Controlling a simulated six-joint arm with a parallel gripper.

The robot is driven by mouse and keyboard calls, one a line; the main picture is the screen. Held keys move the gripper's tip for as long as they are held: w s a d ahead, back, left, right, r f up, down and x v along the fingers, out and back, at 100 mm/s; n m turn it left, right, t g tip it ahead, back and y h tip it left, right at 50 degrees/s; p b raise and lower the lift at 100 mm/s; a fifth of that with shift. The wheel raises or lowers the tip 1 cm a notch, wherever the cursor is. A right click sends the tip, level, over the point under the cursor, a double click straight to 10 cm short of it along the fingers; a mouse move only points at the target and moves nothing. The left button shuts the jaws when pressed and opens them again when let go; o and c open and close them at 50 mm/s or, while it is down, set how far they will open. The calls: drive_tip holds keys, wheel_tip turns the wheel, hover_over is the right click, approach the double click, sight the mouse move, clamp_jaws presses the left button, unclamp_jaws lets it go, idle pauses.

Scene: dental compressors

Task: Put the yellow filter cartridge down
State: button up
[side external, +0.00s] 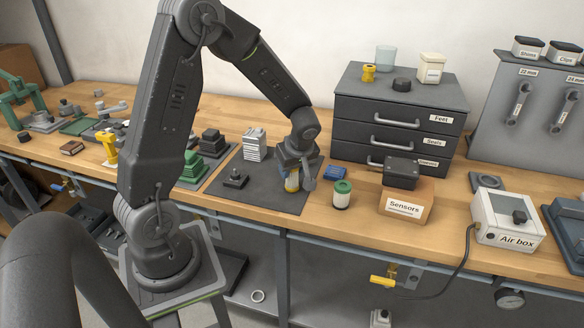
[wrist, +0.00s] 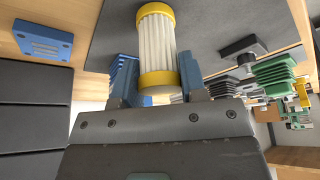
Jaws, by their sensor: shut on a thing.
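The yellow filter cartridge (wrist: 158,50) has a white pleated body between two yellow end caps. In the wrist view it sits between the two fingers of my gripper (wrist: 160,88), which is shut on it. In the side external view the cartridge (side external: 292,182) shows under my gripper (side external: 293,172), low over the right part of the dark grey mat (side external: 256,192). I cannot tell whether its lower end touches the mat.
A green-capped white cartridge (side external: 341,194) and a blue block (side external: 334,174) stand close on the right. A white finned stack (side external: 255,145) and small dark part (side external: 235,179) are on the mat's left.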

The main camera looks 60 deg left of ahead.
drive_tip(key=shift+f, duration=0.2)
drive_tip(key=o, duration=0.9)
drive_tip(key=shift+r, duration=0.1)
drive_tip(key=v, duration=1.2)
drive_tip(key=shift+s+d+r+m+t+h, duration=0.85)
drive_tip(key=shift+s+d+r+m, duration=0.45)
drive_tip(key=shift+s+d+m, duration=1.45)
drive_tip(key=shift+s+d+r+m+t+h, duration=0.6)
drive_tip(key=shift+s+d+r+m+t, duration=0.55)
drive_tip(key=shift+s+d+m, duration=1.55)
drive_tip(key=shift+s+d+r+m+t+h, duration=0.8)
drive_tip(key=shift+s+d+r+m, duration=0.85)
drive_tip(key=shift+m, duration=1.9)
drive_tip(key=shift+s+d+f, duration=0.2)
drive_tip(key=shift+d+f, duration=0.05)
